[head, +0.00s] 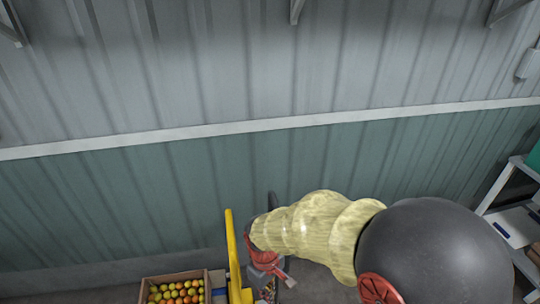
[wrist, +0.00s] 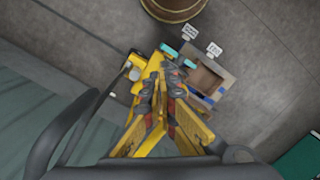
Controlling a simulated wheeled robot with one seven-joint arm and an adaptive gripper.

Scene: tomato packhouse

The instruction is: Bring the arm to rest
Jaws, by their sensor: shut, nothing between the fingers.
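My arm, in a pale yellow sleeve, reaches from the lower right of the head view toward the lower middle. Its far end, with reddish and grey parts, is small there, and the fingers cannot be made out. In the wrist view my gripper (wrist: 160,84) points away from the camera over the floor. Its yellow fingers with dark tips come together, with nothing seen between them. A yellow structure lies beyond and partly behind the fingers.
A crate (head: 146,296) of red, orange and green tomatoes (head: 177,291) stands beside a yellow post (head: 232,250). A shelf unit (head: 508,195) stands at the right. The wrist view shows an open box (wrist: 222,72), white labels (wrist: 214,49) and a round brown container (wrist: 172,12). A corrugated wall (head: 150,200) stands behind.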

